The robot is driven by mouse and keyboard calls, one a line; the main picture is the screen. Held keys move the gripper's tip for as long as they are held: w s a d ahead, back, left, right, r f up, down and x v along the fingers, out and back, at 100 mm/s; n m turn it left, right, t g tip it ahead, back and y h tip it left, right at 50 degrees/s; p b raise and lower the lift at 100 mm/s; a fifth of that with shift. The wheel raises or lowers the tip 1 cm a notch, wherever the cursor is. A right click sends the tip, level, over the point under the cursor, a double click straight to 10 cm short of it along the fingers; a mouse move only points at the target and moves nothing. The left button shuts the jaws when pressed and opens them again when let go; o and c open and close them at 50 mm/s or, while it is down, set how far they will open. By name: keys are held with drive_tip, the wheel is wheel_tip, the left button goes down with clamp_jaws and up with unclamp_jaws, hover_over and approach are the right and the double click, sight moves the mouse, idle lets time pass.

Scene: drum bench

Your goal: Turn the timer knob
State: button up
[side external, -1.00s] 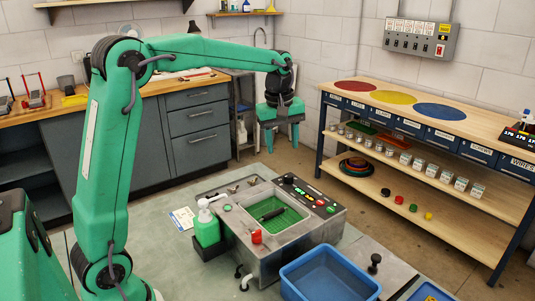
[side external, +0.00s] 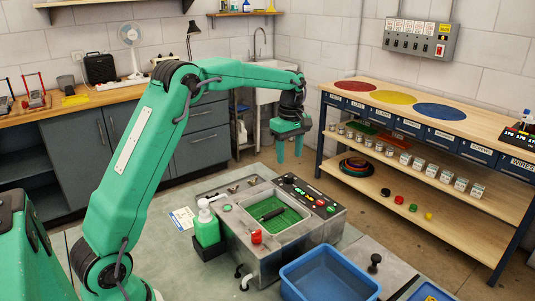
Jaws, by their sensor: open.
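The grey metal machine (side external: 284,256) stands on the bench with a green mesh basin (side external: 285,218) in its top. Which panel control is the timer knob is too small to tell. A red knob (side external: 256,237) sits at the machine's front left. My gripper (side external: 289,157) points down, its two green fingers apart and empty. In the picture it is above the panel's far end, not touching it.
A green pump bottle (side external: 207,228) stands left of the machine. A blue tub (side external: 329,275) stands in front, with a black knob (side external: 375,259) to its right. A shelf bench (side external: 345,95) with coloured discs stands at the right.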

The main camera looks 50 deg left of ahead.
sight(289, 175)
drive_tip(key=shift+f, duration=3.55)
drive_tip(key=c, duration=1)
